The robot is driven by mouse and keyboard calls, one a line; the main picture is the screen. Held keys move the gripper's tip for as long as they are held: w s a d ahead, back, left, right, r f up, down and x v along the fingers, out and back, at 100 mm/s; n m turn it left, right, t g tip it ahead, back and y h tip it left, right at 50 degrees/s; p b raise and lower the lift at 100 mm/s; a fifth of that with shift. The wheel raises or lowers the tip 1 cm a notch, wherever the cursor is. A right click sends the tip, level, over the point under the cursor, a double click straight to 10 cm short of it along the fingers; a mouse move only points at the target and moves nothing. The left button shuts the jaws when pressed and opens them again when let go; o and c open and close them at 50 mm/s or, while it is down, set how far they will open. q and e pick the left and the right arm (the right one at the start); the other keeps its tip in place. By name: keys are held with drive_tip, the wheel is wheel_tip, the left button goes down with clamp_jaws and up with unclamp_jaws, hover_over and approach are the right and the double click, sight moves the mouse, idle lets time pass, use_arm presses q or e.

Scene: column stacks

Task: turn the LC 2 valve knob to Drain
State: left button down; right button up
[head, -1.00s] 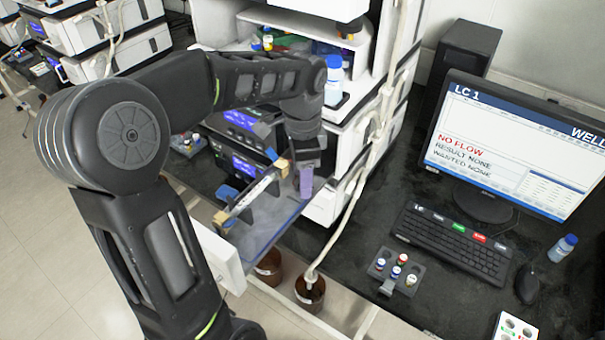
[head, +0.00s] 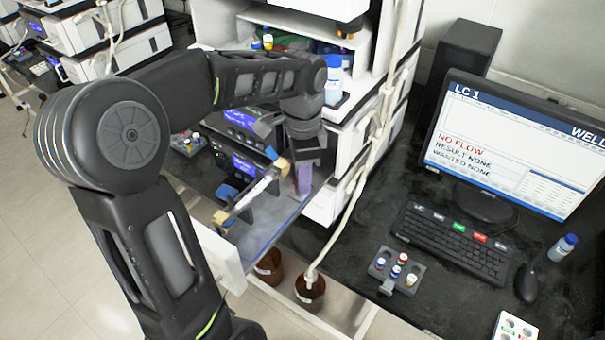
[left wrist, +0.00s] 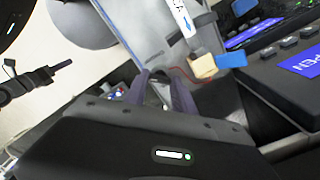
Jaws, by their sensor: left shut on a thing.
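My left gripper (head: 304,180) points down beside the right edge of a clear bluish panel (head: 262,226), in front of the instrument stack. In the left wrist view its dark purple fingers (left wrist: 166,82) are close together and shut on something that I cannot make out. I cannot pick out the valve knob or any Drain mark. A white column (head: 252,193) with tan ends lies across blue-tabbed dark clips over the panel. Its tan end (left wrist: 202,66) and a blue tab show in the left wrist view. A dark arm (left wrist: 32,86), seemingly mine, shows at that view's left; its jaw state is unclear.
A monitor (head: 510,150) reading LC 1 and NO FLOW stands at the right, with a keyboard (head: 455,243) before it. A vial rack (head: 396,270) is on the black bench. Brown bottles (head: 310,291) stand below the panel. A white tube (head: 357,190) hangs right of my gripper.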

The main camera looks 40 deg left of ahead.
use_arm(q)
drive_tip(key=shift+n, duration=0.3)
drive_tip(key=n+b, duration=0.1)
drive_tip(key=n, duration=0.6)
drive_tip(key=shift+n+b, duration=0.35)
drive_tip(key=shift+n, duration=0.05)
drive_tip(key=n, duration=0.3)
drive_tip(key=shift+n, duration=0.3)
drive_tip(key=n+b, duration=0.1)
drive_tip(key=n, duration=0.3)
drive_tip(key=shift+n, duration=0.3)
drive_tip(key=c, duration=1)
unclamp_jaws()
drive_tip(key=shift+c, duration=0.2)
drive_tip(key=shift+r, duration=0.15)
